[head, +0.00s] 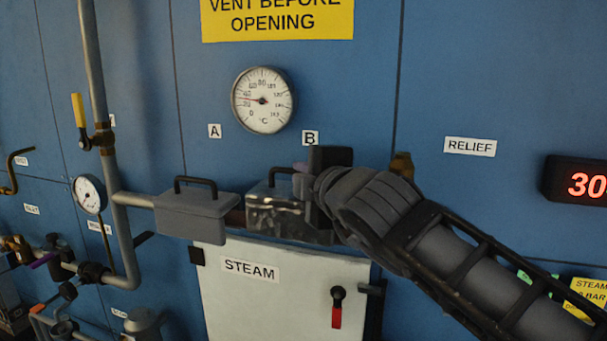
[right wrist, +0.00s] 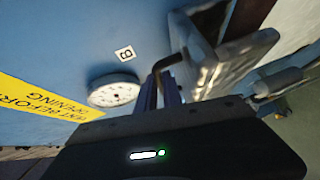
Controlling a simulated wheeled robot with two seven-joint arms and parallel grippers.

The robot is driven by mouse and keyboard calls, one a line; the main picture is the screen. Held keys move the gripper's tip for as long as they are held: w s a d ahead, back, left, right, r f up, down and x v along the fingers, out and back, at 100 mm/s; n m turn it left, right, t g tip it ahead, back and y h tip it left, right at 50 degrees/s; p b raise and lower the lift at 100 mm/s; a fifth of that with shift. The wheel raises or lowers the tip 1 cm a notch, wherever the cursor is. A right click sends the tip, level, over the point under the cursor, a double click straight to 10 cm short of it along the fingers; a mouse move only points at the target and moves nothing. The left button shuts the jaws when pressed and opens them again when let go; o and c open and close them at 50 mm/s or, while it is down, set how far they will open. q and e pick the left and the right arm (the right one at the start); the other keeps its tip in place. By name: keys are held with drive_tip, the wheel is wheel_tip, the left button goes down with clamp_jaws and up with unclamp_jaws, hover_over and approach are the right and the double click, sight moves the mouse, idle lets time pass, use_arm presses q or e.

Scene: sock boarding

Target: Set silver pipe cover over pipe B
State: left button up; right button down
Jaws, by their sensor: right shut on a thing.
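The silver pipe cover (head: 283,215), a shiny box with a black handle (head: 270,173), is at pipe height below label B (head: 310,138). My right gripper (head: 301,172) comes in from the right and is shut on its handle. In the right wrist view the cover (right wrist: 222,60) shows tilted, with the gripper fingers (right wrist: 162,88) at its bent handle. A short brownish stretch of pipe (head: 236,217) shows left of the cover. The cover and my gripper hide pipe B, so I cannot tell whether the cover rests on it. My left gripper is out of view.
A matte grey cover (head: 190,214) with a black handle sits on the pipe below label A (head: 214,131), close left of the silver one. The STEAM cabinet (head: 275,290) is below. A dial gauge (head: 262,100) is above. Vertical pipework (head: 122,230) stands at left.

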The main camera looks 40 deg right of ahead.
drive_tip(key=shift+f+b, duration=1.95)
drive_tip(key=shift+f, duration=0.05)
drive_tip(key=c, duration=1.4)
unclamp_jaws()
drive_tip(key=v, duration=0.8)
drive_tip(key=shift+b, duration=0.45)
